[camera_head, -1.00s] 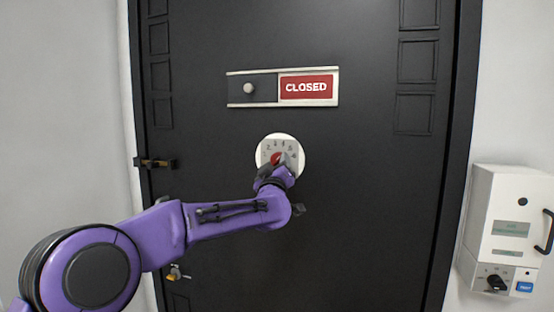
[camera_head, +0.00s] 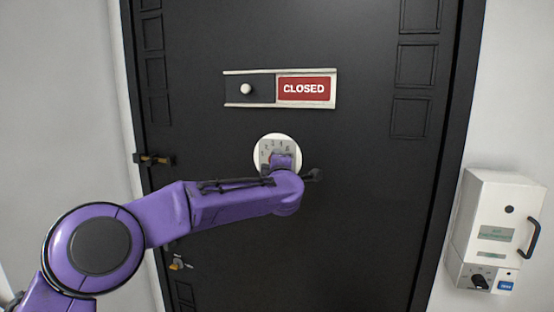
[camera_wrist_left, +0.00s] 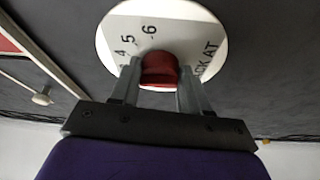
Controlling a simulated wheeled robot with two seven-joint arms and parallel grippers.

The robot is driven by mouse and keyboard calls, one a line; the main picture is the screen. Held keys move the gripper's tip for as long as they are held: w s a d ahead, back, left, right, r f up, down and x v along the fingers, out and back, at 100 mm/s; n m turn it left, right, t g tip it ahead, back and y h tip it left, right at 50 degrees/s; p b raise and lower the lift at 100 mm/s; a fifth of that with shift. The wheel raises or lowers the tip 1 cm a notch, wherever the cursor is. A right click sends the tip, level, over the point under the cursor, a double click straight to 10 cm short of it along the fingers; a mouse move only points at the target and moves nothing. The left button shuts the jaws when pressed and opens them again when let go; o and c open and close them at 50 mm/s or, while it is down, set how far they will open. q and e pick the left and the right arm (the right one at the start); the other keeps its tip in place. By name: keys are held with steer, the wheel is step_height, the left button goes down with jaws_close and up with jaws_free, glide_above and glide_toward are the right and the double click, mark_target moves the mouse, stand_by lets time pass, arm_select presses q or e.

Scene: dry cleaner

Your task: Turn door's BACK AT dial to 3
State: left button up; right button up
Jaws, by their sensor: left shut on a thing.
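The BACK AT dial (camera_head: 265,145) is a white round plate with numbers on the black door (camera_head: 350,190), below the CLOSED sign. Its red knob (camera_wrist_left: 160,68) shows in the left wrist view, near the numbers 4, 5 and 6. My left gripper (camera_wrist_left: 160,80) has one finger on each side of the red knob and is shut on it. In the head view my purple wrist covers the lower part of the dial, so the knob's pointer and setting cannot be read. My right gripper is not in view.
The CLOSED sign (camera_head: 306,89) with its slider knob (camera_head: 246,89) is above the dial. A door latch (camera_head: 153,159) is at the left edge. A white box (camera_head: 497,225) with a handle hangs on the right wall.

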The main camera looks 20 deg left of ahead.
arm_select(q)
steer(key=shift+n+g, duration=0.3)
steer(key=shift+n, duration=0.2)
steer(key=shift+p, duration=0.3)
steer(key=o, duration=1)
steer(key=shift+o, duration=0.2)
steer(key=b+v, duration=0.5)
steer(key=v, duration=0.5)
steer(key=shift+s, duration=0.25)
